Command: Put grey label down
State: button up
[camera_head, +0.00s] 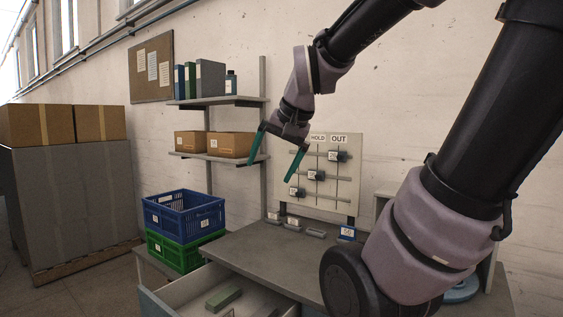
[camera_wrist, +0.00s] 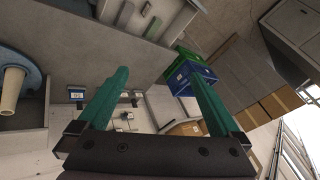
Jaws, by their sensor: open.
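My gripper (camera_head: 270,172) is open and empty, with its two green fingers spread apart, in the air in front of the wall board. In the wrist view its fingers (camera_wrist: 158,78) hold nothing between them. A grey block (camera_head: 316,232) lies on the bench top (camera_head: 255,245), below and right of the gripper. Two small blocks with white faces, one (camera_head: 273,217) and another (camera_head: 293,223), stand to its left, and a blue one (camera_head: 347,233) to its right. I cannot tell which piece is the grey label.
The board (camera_head: 345,190) carries rails with dark tagged sliders under HOLD and OUT. An open drawer (camera_head: 190,291) holds a green block (camera_head: 223,298) and other pieces. A blue crate (camera_head: 184,215) sits on a green crate (camera_head: 187,250). Shelves (camera_head: 215,101) stand behind. The bench front is clear.

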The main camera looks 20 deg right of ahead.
jog(key=s+n, duration=0.1)
jog(key=s, duration=0.1)
jog(key=s+r+n, duration=0.1)
jog(key=s, duration=0.2)
jog(key=shift+d+r, duration=0.1)
jog(key=shift+d, duration=0.05)
jog(key=shift+w, duration=0.1)
dwell(1.0)
